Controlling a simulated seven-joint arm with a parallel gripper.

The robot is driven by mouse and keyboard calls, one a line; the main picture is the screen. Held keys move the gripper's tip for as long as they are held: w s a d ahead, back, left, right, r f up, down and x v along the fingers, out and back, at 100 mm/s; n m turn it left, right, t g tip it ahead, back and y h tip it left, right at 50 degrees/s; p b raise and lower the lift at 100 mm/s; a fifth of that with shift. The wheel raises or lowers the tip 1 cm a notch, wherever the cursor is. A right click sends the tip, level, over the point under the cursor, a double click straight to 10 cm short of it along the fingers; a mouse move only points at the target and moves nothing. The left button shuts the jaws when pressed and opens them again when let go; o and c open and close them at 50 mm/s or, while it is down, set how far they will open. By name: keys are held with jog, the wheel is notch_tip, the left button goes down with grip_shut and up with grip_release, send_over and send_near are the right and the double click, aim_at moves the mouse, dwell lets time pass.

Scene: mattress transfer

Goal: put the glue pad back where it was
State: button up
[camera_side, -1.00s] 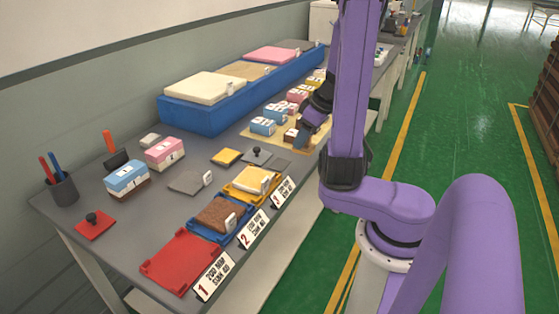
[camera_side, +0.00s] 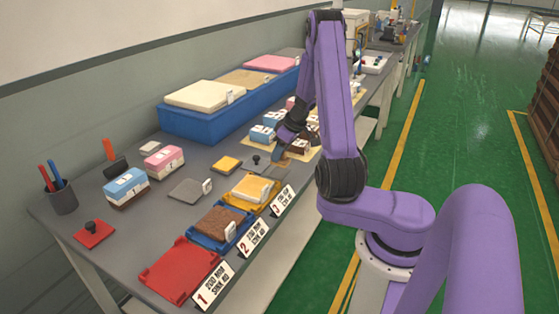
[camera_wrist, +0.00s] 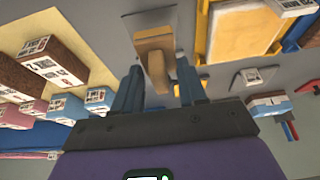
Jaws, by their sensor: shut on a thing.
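My gripper (camera_wrist: 160,88) is shut on a tan pad with a knob-like handle (camera_wrist: 157,70), which looks like the glue pad. The handle sits between the two blue fingers in the wrist view. In the side view my gripper (camera_side: 281,151) is low over the table, between the tan board (camera_side: 309,153) and the yellow tray (camera_side: 238,197). The held pad is mostly hidden there, and I cannot tell whether it touches the table.
Labelled blocks (camera_wrist: 52,66) crowd the tan board. The long blue tray (camera_side: 200,122) lies behind. A red tray (camera_side: 178,271) lies at the front.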

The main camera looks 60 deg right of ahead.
aim_at(280, 161)
jog(key=shift+w+d+f, duration=0.15)
jog(key=shift+w+f, duration=0.15)
jog(key=shift+f, duration=1.65)
jog(key=shift+f, duration=0.1)
jog(key=o, duration=1)
